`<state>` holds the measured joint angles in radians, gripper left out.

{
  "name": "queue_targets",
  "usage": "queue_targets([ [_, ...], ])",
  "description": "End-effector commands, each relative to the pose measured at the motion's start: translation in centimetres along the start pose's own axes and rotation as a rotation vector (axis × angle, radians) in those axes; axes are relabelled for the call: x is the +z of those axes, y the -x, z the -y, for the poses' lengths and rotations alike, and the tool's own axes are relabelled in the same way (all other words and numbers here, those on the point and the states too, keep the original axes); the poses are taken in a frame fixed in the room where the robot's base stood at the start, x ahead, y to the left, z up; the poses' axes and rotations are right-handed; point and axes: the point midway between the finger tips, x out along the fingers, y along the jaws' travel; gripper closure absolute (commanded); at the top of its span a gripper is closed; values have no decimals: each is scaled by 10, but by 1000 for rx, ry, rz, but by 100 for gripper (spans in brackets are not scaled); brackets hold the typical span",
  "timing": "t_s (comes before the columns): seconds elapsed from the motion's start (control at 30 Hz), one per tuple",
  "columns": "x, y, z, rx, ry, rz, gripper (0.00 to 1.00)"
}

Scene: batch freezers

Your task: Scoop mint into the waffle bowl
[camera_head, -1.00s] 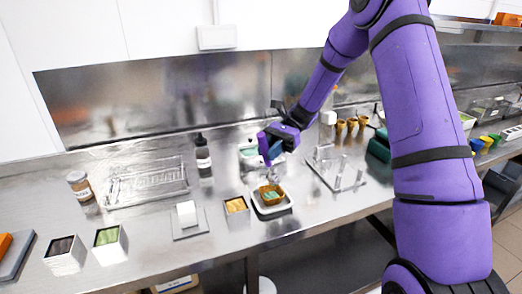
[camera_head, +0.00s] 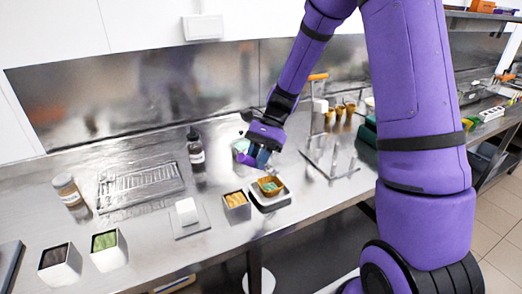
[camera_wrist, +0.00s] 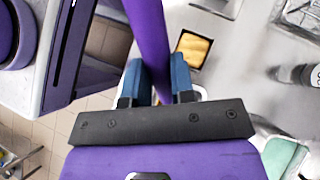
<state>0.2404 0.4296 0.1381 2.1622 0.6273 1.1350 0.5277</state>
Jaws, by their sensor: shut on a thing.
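My gripper (camera_head: 262,157) is shut on a purple scoop handle (camera_wrist: 150,40), which passes between its blue fingers in the wrist view. The scoop's head is hidden. Something greenish shows inside the bowl, too small to make out surely. A pale mint-green tub (camera_head: 241,146) stands behind my gripper, partly hidden; a mint-green surface also shows in the wrist view (camera_wrist: 284,156).
A tub of yellow-orange bits (camera_head: 236,201) stands left of the bowl. A dark bottle (camera_head: 196,152), a drain rack (camera_head: 141,186), a jar (camera_head: 68,190) and green (camera_head: 105,241) and dark (camera_head: 58,256) tubs are further left. A clear stand (camera_head: 330,165) is to the right.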

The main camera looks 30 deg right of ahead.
Motion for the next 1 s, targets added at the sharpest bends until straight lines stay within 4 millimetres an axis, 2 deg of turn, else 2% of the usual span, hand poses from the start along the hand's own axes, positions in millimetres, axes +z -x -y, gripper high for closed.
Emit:
queue_targets([
  [0.3, 4, -34, 0, 2, 7, -279, 100],
  [0.63, -7, -62, 0, 4, 6, -527, 100],
  [0.87, -12, -74, 0, 3, 6, -646, 100],
  [1.0, -5, -65, 1, -3, 2, -654, 100],
])
